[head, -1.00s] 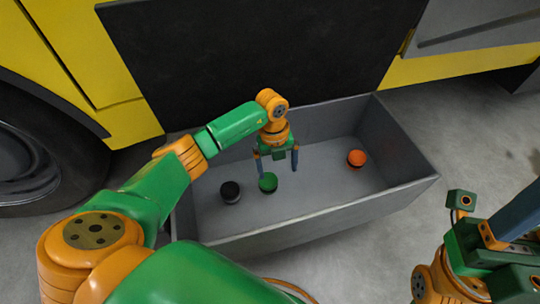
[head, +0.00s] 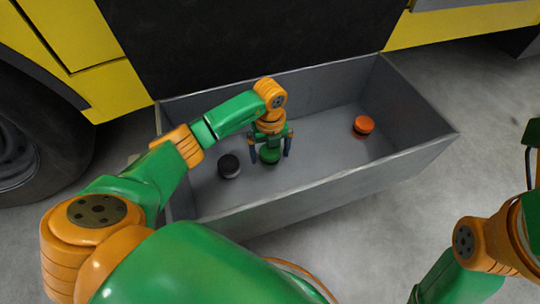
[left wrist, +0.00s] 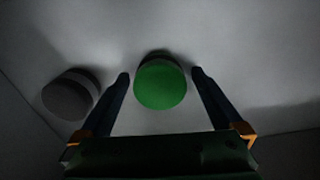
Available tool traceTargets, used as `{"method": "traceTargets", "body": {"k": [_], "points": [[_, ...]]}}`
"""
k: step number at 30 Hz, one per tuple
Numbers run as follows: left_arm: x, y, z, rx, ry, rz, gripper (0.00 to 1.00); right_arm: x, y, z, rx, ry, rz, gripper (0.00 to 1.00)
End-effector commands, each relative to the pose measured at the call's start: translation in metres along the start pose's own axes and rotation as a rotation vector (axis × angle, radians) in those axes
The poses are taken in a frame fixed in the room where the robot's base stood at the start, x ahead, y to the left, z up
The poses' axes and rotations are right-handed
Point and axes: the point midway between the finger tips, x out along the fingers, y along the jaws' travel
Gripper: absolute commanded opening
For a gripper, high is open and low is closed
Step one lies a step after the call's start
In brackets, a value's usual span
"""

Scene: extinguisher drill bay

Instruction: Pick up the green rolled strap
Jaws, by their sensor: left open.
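The green rolled strap (head: 270,156) sits on the floor of the grey open bin (head: 310,197), and my left gripper partly covers it in the head view. My left gripper (head: 268,155) points down over it and is open, with one finger on either side. In the left wrist view the strap (left wrist: 160,82) lies between the fingertips of the left gripper (left wrist: 160,75), with a gap on both sides. My right arm shows at the lower right of the head view, but its jaws cannot be made out.
A black roll (head: 229,166) lies left of the green strap; it also shows in the left wrist view (left wrist: 69,95). An orange roll (head: 363,125) lies farther right in the bin. The bin's walls enclose them, and bare floor lies between the green and orange rolls.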

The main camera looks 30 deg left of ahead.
Motion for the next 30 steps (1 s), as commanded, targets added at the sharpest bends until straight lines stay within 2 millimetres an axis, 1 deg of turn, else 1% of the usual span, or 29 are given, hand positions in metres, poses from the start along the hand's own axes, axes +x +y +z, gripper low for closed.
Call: {"method": "traceTargets", "body": {"k": [1,2,3,5,6,8,9,11,12,18,20,22,23,26,30], "points": [[0.000,0.000,0.000,0.000,0.000,0.000,0.95,0.000,0.000,0.000,0.000,0.000,0.000,0.41],[-0.001,0.000,0.000,0.000,0.000,0.000,0.86,0.000,0.000,0.000,0.000,-0.001,0.000,0.41],[-0.001,0.000,0.000,0.000,0.000,0.000,0.76,0.000,0.000,0.000,0.000,-0.001,0.000,0.41],[-0.001,0.000,0.000,0.000,0.000,0.000,0.59,0.000,0.000,0.000,0.000,-0.001,0.000,0.41],[-0.001,0.000,0.000,0.000,0.000,0.000,0.49,0.000,0.000,0.000,0.000,-0.001,0.000,0.41],[0.000,0.000,0.000,0.000,0.000,0.000,0.33,0.000,0.000,0.000,0.000,-0.001,0.000,0.41],[-0.001,0.000,0.000,0.000,0.000,0.000,0.22,0.000,0.000,0.000,0.000,-0.001,0.000,0.41],[0.000,0.000,0.000,0.000,0.000,0.000,0.06,0.000,0.000,0.000,0.000,-0.001,0.000,0.41],[-0.001,0.000,0.000,0.000,0.000,0.000,0.01,0.000,0.000,0.000,0.000,-0.001,0.000,0.41],[-0.002,0.000,0.000,0.000,0.000,0.000,0.01,0.001,0.000,0.000,0.001,0.000,-0.001,0.41],[-0.005,0.000,0.000,0.000,0.000,0.000,0.01,0.004,0.000,0.000,0.001,0.003,-0.001,0.41],[-0.014,0.000,0.000,0.000,-0.001,0.000,0.01,0.001,0.002,0.005,0.003,-0.024,0.010,0.41],[-0.019,0.000,0.001,-0.001,-0.001,0.000,0.01,-0.001,0.003,0.009,0.005,-0.042,0.015,0.41],[-0.047,-0.003,-0.001,0.003,-0.001,-0.002,0.01,-0.003,0.007,0.018,0.013,-0.101,0.038,0.41],[-0.087,-0.030,-0.022,0.005,0.000,-0.004,0.01,-0.015,0.012,0.027,0.027,-0.209,0.080,0.41]]}}
